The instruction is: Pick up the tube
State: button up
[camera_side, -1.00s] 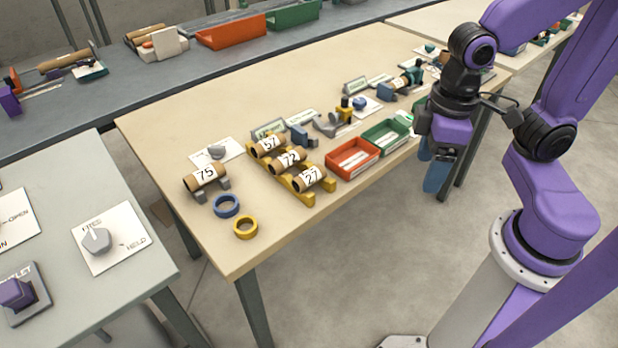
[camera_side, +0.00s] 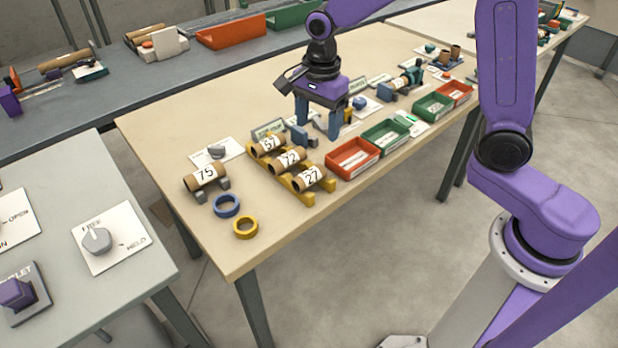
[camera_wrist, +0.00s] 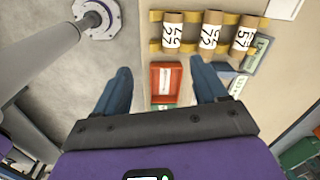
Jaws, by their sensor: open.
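Several brown cardboard tubes with white number labels lie on the wooden table. Tube 57 (camera_side: 268,144), tube 72 (camera_side: 290,158) and tube 27 (camera_side: 310,178) lie side by side on a yellow rack (camera_side: 298,195). Tube 75 (camera_side: 204,176) lies apart on a grey cradle to their left. My gripper (camera_side: 319,132) is open and empty, above the table to the right of and behind the rack. In the wrist view, the fingers of my gripper (camera_wrist: 160,82) are spread, and tube 27 (camera_wrist: 172,32), tube 72 (camera_wrist: 210,34) and tube 57 (camera_wrist: 243,36) lie ahead.
A red bin (camera_side: 353,158) and a green bin (camera_side: 386,137) stand along the front edge, right of the rack. A blue ring (camera_side: 226,206) and a yellow ring (camera_side: 246,228) lie at the near corner.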

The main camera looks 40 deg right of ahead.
jog(key=w+m, duration=0.2)
send_near(309, 173)
jog(key=f, duration=0.5)
jog(key=shift+s+d+f, duration=0.1)
jog(key=shift+s+f, duration=0.05)
jog(key=shift+s, duration=0.1)
jog(key=shift+w+f, duration=0.25)
jog(key=shift+f, duration=1.05)
jog(key=shift+w+f, duration=0.2)
jog(key=shift+f, duration=1.15)
jog(key=c, duration=1.1)
